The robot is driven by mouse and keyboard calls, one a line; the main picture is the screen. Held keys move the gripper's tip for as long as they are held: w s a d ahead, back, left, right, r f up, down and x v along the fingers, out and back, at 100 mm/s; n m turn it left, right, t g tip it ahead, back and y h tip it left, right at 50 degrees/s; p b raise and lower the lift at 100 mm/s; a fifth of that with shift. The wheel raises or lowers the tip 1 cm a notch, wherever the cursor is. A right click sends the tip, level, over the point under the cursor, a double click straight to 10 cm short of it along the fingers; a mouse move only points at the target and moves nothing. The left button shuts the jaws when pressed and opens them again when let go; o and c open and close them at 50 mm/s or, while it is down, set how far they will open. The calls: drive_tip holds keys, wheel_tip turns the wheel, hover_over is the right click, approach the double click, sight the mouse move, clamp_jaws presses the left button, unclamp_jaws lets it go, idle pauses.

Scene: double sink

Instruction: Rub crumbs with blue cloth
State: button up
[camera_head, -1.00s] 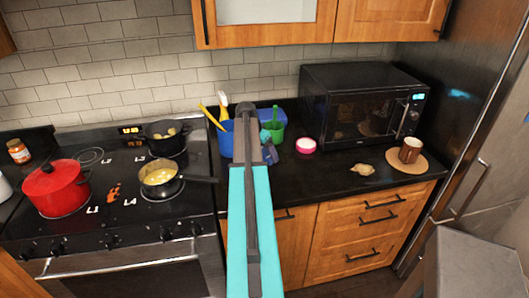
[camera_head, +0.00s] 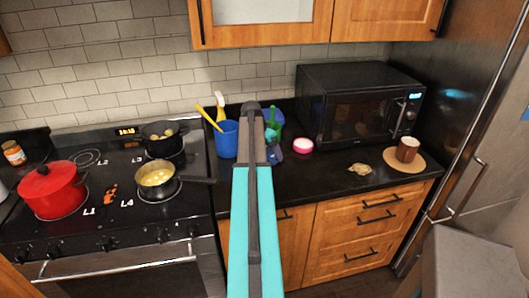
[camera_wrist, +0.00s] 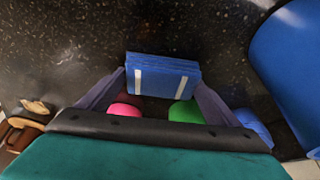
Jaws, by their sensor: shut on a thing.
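My gripper (camera_wrist: 162,84) is shut on the blue cloth (camera_wrist: 163,70), a folded block with two white stripes, in the wrist view. The cloth is above or on the black countertop; I cannot tell if it touches. In the head view my gripper (camera_head: 274,150) is near the cups, and the arm hides much of it and the cloth. The crumbs (camera_head: 360,168) look like a tan clump on the counter, right of my gripper and apart from it. A tan patch, likely the crumbs (camera_wrist: 37,106), shows at left in the wrist view.
A blue cup (camera_head: 227,139) stands left of my gripper, and a pink-and-white bowl (camera_head: 302,145) right of it. A mug (camera_head: 407,149) on a round board (camera_head: 404,164) is beside the crumbs. A microwave (camera_head: 360,105) stands behind. The counter front is mostly clear.

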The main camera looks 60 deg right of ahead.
drive_tip(key=shift+s+d, duration=0.25)
drive_tip(key=shift+s, duration=0.15)
drive_tip(key=shift+s+d, duration=0.1)
drive_tip(key=shift+s, duration=0.05)
drive_tip(key=shift+s+d, duration=1.2)
drive_tip(key=shift+s, duration=0.2)
drive_tip(key=shift+s+d+f+b, duration=0.1)
drive_tip(key=shift+s+d+b, duration=0.05)
drive_tip(key=shift+s+d, duration=0.55)
drive_tip(key=shift+s+d+b, duration=0.15)
drive_tip(key=shift+s+d, duration=0.35)
drive_tip(key=shift+s, duration=0.3)
drive_tip(key=shift+s, duration=0.1)
drive_tip(key=shift+s+a, duration=0.6)
drive_tip(key=shift+a, duration=0.25)
